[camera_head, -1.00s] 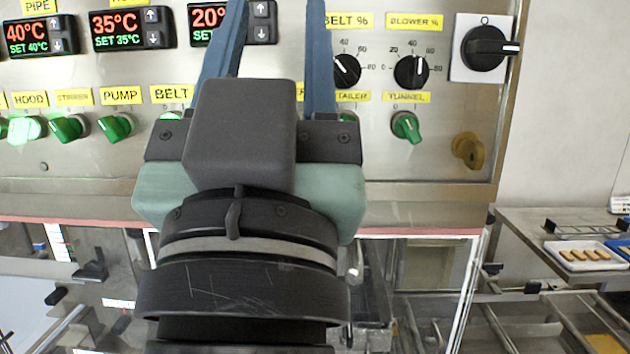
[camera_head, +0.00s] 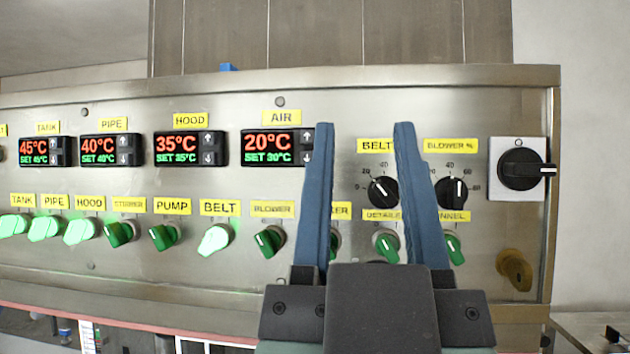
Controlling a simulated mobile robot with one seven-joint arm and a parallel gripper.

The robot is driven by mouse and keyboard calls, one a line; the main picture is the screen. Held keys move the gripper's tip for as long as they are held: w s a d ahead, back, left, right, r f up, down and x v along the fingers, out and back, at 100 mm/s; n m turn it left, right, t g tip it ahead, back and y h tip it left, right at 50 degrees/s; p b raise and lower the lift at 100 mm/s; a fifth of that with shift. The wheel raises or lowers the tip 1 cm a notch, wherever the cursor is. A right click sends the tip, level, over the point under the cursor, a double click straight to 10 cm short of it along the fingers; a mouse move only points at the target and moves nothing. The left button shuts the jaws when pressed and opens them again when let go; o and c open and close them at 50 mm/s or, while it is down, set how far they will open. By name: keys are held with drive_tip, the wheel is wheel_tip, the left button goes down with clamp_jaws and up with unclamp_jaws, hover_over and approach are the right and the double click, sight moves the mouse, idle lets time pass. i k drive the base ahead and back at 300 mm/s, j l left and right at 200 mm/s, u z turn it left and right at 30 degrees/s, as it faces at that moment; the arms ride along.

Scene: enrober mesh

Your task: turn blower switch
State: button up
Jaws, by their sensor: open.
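The blower switch (camera_head: 270,241) is a green rotary knob under the yellow BLOWER label (camera_head: 272,209). It is unlit and its white line slants up to the left. My gripper (camera_head: 362,128) is open and empty in front of the panel, with two long blue fingers pointing up. It stands to the right of the blower switch and apart from it. The left finger partly hides another green knob and its label. The right finger partly covers the tunnel label and the edge of the BLOWER % dial (camera_head: 452,192).
The belt switch (camera_head: 215,239) is lit green, left of the blower switch. The detailer switch (camera_head: 387,246) shows between my fingers, and the tunnel switch (camera_head: 454,249) is to their right. The black main switch (camera_head: 521,169) is at the panel's right end. Temperature displays (camera_head: 277,147) line the top.

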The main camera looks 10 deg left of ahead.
sight(269, 242)
drive_tip(key=k+j+z, duration=0.15)
drive_tip(key=z, duration=0.2)
drive_tip(key=k+j+z, duration=0.15)
drive_tip(key=z, duration=0.25)
drive_tip(key=k+j+z, duration=0.15)
drive_tip(key=z, duration=0.2)
